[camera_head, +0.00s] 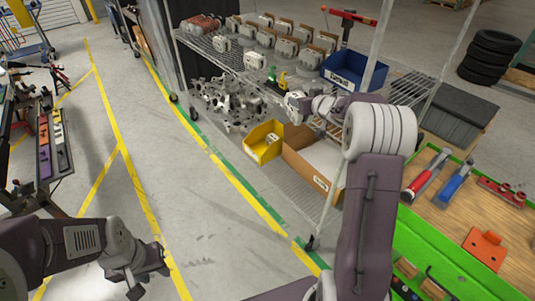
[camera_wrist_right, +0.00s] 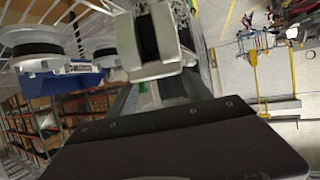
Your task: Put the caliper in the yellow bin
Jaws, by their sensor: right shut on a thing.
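The yellow bin (camera_head: 259,149) sits on the lower shelf of the wire rack, left of a cardboard box. My right gripper (camera_head: 293,103) is at the rack, above and a little right of the yellow bin, at about upper-shelf height. It is shut on a pale grey caliper, a block with a dark slot (camera_wrist_right: 158,68) that shows at the top of the right wrist view. The fingertips are mostly hidden. My left gripper (camera_head: 150,280) is at the lower left over the floor, away from the rack. Its fingers look apart and empty.
The upper shelf holds several pale parts (camera_head: 254,61) and a blue bin (camera_head: 354,70). A cardboard box (camera_head: 313,165) stands beside the yellow bin. Metal parts (camera_head: 232,102) lie left of it. A green-edged workbench (camera_head: 440,246) with tools is at right. The aisle floor is clear.

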